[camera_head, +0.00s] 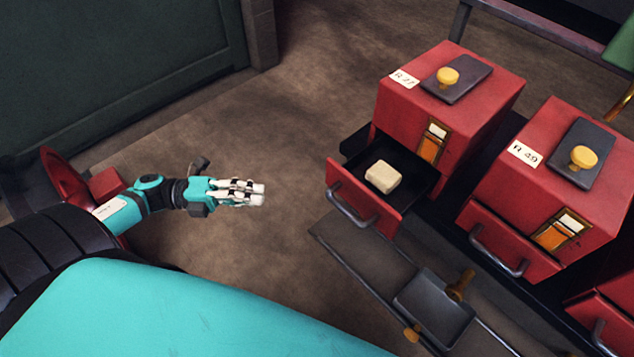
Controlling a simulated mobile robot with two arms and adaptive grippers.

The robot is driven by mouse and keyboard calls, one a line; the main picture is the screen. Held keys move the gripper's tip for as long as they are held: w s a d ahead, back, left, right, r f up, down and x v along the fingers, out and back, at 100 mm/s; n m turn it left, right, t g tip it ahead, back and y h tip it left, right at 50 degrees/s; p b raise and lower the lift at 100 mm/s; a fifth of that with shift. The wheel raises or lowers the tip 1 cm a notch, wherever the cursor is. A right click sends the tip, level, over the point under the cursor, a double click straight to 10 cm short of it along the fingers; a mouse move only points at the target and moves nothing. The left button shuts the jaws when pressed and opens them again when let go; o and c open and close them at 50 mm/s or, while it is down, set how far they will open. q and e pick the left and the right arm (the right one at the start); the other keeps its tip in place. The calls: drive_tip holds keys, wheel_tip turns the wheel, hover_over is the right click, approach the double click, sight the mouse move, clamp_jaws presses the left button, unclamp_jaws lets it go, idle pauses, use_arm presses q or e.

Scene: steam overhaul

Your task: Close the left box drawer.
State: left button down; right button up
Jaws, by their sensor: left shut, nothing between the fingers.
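The left red box (396,103), labelled R 27, stands right of centre. Its drawer (345,190) is pulled out toward the lower left, with a grey bar handle (350,209) on its front. A pale block (382,177) lies inside the drawer. My left gripper (262,194) is shut and empty, left of the drawer front and apart from it, with its fingers pointing right toward it. My right gripper is not in view.
A second red box (520,180), labelled R 49, stands to the right with its drawer (505,245) shut or nearly so. Another red drawer (600,318) shows at the lower right. A grey tray (433,308) lies below. Bare floor (290,110) lies around my left gripper.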

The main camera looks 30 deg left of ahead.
use_arm(q)
approach(340, 188)
drive_tip(key=s+d, duration=0.1)
drive_tip(key=d, duration=0.2)
drive_tip(key=w, duration=0.1)
drive_tip(key=w+d, duration=0.1)
drive_tip(key=w, duration=0.1)
drive_tip(key=shift+d, duration=0.15)
drive_tip(key=shift+w, duration=0.1)
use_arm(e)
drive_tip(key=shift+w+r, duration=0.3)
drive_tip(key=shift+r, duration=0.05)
